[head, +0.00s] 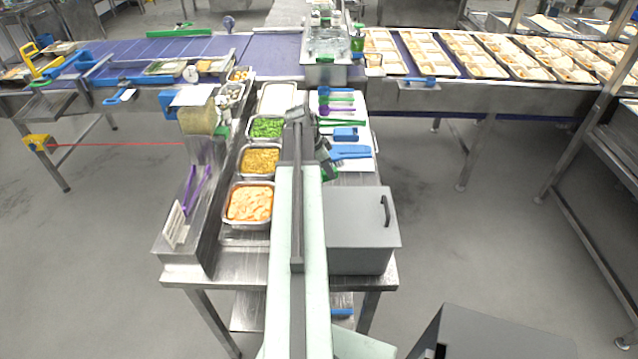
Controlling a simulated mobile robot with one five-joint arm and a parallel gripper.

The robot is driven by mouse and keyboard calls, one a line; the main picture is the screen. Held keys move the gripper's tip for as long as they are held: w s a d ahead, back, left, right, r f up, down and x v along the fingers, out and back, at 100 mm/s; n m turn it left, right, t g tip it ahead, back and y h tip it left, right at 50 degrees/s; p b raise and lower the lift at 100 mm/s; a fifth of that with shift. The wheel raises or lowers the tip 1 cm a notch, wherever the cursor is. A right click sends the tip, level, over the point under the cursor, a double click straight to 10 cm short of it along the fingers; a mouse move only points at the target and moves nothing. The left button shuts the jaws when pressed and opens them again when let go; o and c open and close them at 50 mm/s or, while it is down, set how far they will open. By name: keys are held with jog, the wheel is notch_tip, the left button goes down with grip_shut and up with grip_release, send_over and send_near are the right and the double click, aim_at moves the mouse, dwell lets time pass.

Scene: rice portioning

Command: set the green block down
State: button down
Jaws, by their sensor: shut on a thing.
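My arm reaches forward over the steel table, and my gripper (326,160) is at its far end, beside the white board. It is partly hidden by my arm, and its fingertips are hard to make out. A small green block (330,173) shows at the gripper, partly covered, and the gripper is shut on it. It is close to the left edge of the white board (362,162). I cannot tell whether the block touches the surface below.
Pans of green food (266,128), yellow food (259,161) and orange food (250,203) stand left of my arm. Blue, green and purple utensils and a blue block (345,134) lie on the board. A grey lidded box (358,230) stands right. A conveyor (165,52) runs behind.

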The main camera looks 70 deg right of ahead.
aim_at(328, 180)
notch_tip(328, 180, down, 6)
jog(key=b, duration=0.4)
jog(key=shift+s+r, duration=0.1)
jog(key=shift+r, duration=0.4)
jog(key=shift+f, duration=0.25)
jog(key=c, duration=1.1)
grip_release()
jog(key=shift+c, duration=0.2)
jog(key=shift+r, duration=0.1)
